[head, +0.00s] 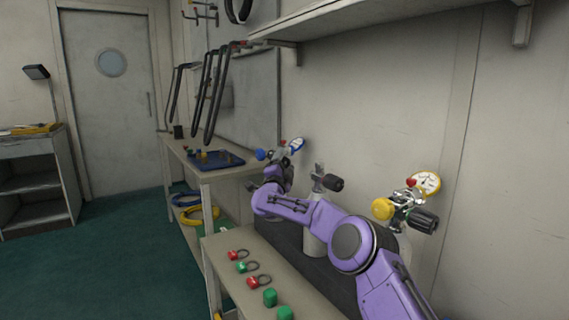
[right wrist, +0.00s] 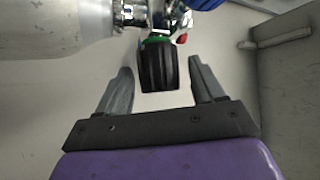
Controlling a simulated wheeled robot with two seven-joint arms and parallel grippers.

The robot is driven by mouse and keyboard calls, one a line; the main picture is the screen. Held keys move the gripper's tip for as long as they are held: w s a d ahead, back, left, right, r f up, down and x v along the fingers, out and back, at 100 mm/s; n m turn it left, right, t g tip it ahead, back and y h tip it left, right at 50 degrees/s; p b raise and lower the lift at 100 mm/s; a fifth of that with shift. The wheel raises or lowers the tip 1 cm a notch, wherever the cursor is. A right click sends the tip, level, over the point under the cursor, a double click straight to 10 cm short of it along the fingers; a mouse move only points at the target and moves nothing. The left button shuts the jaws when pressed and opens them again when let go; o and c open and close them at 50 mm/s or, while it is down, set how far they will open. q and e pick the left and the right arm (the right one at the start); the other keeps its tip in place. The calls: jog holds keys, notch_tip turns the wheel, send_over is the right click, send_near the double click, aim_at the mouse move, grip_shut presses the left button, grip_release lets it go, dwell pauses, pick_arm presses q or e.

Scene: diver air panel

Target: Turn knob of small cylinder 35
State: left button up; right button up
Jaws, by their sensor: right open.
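In the right wrist view a black ribbed knob (right wrist: 158,68) with a green ring sits on a metal valve. The valve joins a pale cylinder (right wrist: 60,30) at the left. My right gripper (right wrist: 161,78) is open, with one finger on each side of the knob; I cannot tell whether they touch it. In the head view my right gripper (head: 281,163) is at the far cylinder's valve, by a regulator with a blue knob (head: 262,155) and a blue-rimmed gauge (head: 297,144). My arm hides that cylinder and its black knob. No number is readable. My left gripper is out of view.
A middle cylinder (head: 316,238) with a black knob (head: 333,183) stands close behind my arm. A nearer valve carries a yellow knob (head: 383,208) and gauge (head: 428,182). Padlocks and green caps (head: 270,297) lie on the bench. A blue tray (head: 222,165) lies beyond.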

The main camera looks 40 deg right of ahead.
jog(key=c, duration=1)
jog(key=shift+r+g+p, duration=0.2)
jog(key=shift+g+p, duration=0.1)
jog(key=shift+p, duration=0.3)
jog(key=m+g+y+p, duration=0.2)
jog(key=m+p, duration=0.1)
jog(key=p, duration=0.3)
jog(key=shift+r+m, duration=0.15)
jog(key=shift+m, duration=0.15)
jog(key=m+g+y+p, duration=0.1)
jog(key=p, duration=0.2)
jog(key=shift+f+m+y, duration=0.3)
jog(key=shift+y, duration=0.1)
jog(key=o, duration=1)
